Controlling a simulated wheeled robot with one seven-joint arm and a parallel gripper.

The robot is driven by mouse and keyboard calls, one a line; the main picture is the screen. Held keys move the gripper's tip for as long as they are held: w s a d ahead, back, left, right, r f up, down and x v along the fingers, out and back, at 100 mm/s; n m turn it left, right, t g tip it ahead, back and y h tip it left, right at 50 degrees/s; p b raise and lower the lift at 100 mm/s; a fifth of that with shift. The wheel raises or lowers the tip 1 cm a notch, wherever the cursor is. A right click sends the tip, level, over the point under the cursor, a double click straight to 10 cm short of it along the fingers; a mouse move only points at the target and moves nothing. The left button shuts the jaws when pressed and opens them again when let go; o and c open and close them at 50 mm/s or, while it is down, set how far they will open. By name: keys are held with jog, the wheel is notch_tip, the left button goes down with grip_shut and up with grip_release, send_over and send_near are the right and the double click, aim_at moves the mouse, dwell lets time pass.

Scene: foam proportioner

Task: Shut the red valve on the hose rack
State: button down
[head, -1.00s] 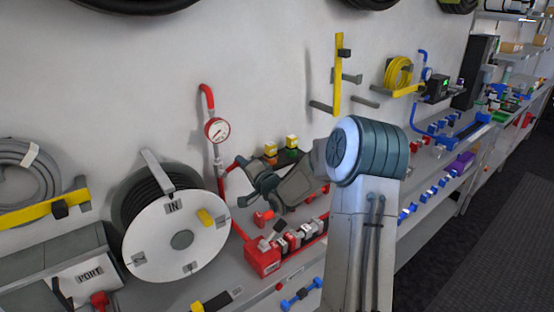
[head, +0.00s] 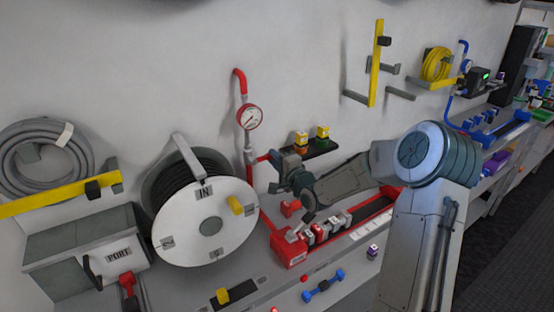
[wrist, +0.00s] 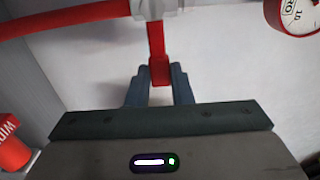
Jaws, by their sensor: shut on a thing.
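The red valve's lever handle (wrist: 157,45) sticks out from a pale valve body (wrist: 153,8) on the red pipe (wrist: 70,18). In the head view the handle (head: 262,158) stands out sideways, roughly square to the upright pipe, below the gauge. My gripper (wrist: 160,88) has one finger on each side of the handle's end and is shut on it. In the head view my gripper (head: 279,172) is at the handle's right end, and its fingertips are hard to make out.
A pressure gauge (head: 249,117) sits above the valve. The white-faced hose reel (head: 205,225) stands close on the left. A shelf with small yellow-topped boxes (head: 322,133) is behind my wrist. A red tray of nozzles (head: 325,232) lies below my forearm.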

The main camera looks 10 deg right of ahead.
jog(key=c, duration=1.3)
grip_release()
jog(key=shift+s, duration=0.1)
jog(key=b+v, duration=0.1)
jog(key=v, duration=1.2)
jog(key=shift+s+d+f+b, duration=0.1)
jog(key=shift+s+b, duration=0.25)
jog(key=shift+b, duration=0.05)
